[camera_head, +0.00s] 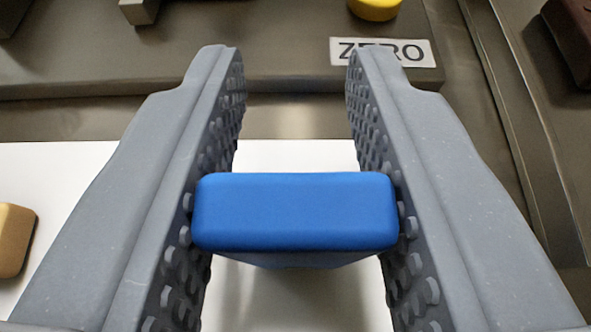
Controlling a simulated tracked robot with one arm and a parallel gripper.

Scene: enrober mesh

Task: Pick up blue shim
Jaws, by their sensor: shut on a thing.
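The blue shim (294,212) is a rounded blue block in the middle of the head camera view. My gripper (295,65) has its two grey, studded fingers on either side of it. The fingers are shut on the shim, touching its left and right ends. The shim sits well back from the fingertips. Below it is a white surface (70,185) with a soft shadow; I cannot tell how far the shim is above it.
A tan block (14,240) lies on the white surface at the left edge. Ahead is a dark raised plate (270,70) with a "ZERO" label (420,54), a yellow round piece (374,8) and a grey block (139,11). A metal rail (520,110) and a dark brown block (570,35) are at right.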

